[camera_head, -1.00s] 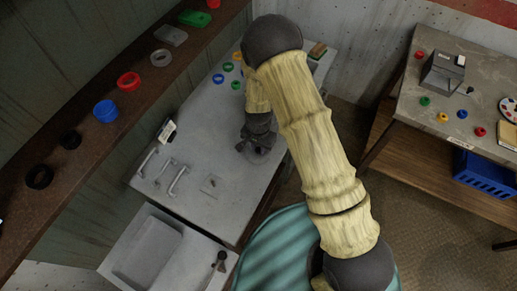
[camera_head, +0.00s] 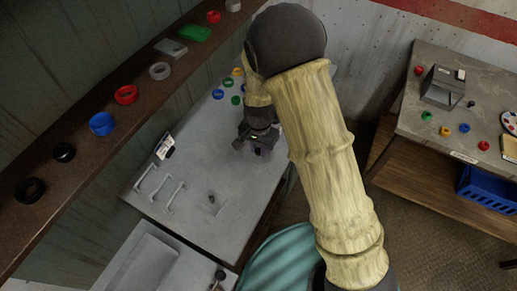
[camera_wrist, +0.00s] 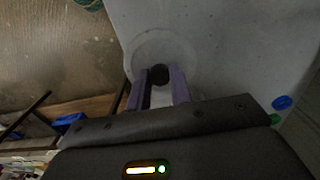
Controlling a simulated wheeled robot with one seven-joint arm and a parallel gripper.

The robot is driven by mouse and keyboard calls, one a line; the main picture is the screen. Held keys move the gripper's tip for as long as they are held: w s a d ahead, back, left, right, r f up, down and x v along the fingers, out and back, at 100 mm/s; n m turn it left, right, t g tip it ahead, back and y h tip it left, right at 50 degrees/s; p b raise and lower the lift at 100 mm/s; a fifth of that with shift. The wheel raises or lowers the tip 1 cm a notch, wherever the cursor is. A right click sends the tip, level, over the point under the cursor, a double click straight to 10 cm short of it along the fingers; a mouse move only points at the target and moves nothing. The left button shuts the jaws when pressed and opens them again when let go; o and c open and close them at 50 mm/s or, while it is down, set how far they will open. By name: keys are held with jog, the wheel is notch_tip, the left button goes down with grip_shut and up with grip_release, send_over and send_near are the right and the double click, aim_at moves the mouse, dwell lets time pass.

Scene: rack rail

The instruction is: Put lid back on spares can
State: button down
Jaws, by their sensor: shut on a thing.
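My gripper (camera_head: 258,150) hangs low over the grey worktop, near its right edge. In the wrist view its two purple fingers (camera_wrist: 160,90) are closed about a small dark knob. The knob stands at the middle of a round pale grey disc, which looks like the lid (camera_wrist: 163,42). The fingers and gripper body hide the disc's near part. In the head view my wrist and arm hide the lid. I cannot make out the spares can or tell whether it is beneath the lid.
The grey worktop (camera_head: 195,165) holds several coloured rings at its far end and metal handles (camera_head: 165,188) at left. A brown shelf (camera_head: 80,135) with rings runs along the left wall. A second table (camera_head: 470,105) stands at right, with a blue crate (camera_head: 487,190) below.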

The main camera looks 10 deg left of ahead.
dwell(0.3)
jog(key=w+d+f+n, duration=0.2)
jog(key=d+f, duration=0.3)
jog(key=d, duration=0.6)
jog(key=w+d+f+n, duration=0.2)
jog(key=d+f, duration=0.3)
jog(key=d, duration=0.5)
jog(key=shift+w+d+f, duration=0.2)
jog(key=shift+w+d, duration=0.2)
jog(key=shift+w, duration=0.1)
